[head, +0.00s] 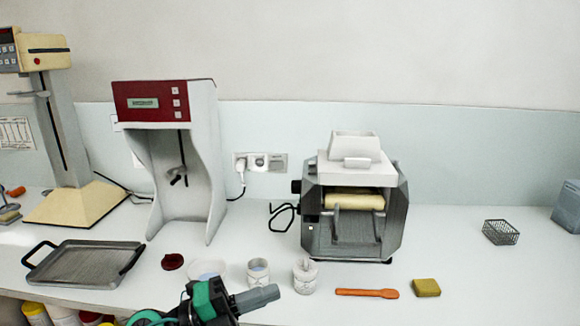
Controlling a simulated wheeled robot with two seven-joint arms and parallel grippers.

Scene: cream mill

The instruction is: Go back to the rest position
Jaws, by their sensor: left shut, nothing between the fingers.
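My left gripper (262,296), black and green with grey fingers, is at the bottom centre of the head view. It points right, and its fingers are shut and empty. It is in front of two small whitish jars, one open (258,272) and one with a knobbed top (305,275). I cannot tell whether it touches the counter edge. My right gripper is not in view.
The white counter (440,285) holds a grey tray (85,278), a dark red lid (172,262), a pale dish (207,269), a roller mill (355,200), an orange spatula (367,293), a yellow sponge (426,287) and a wire basket (500,232). The right front is mostly clear.

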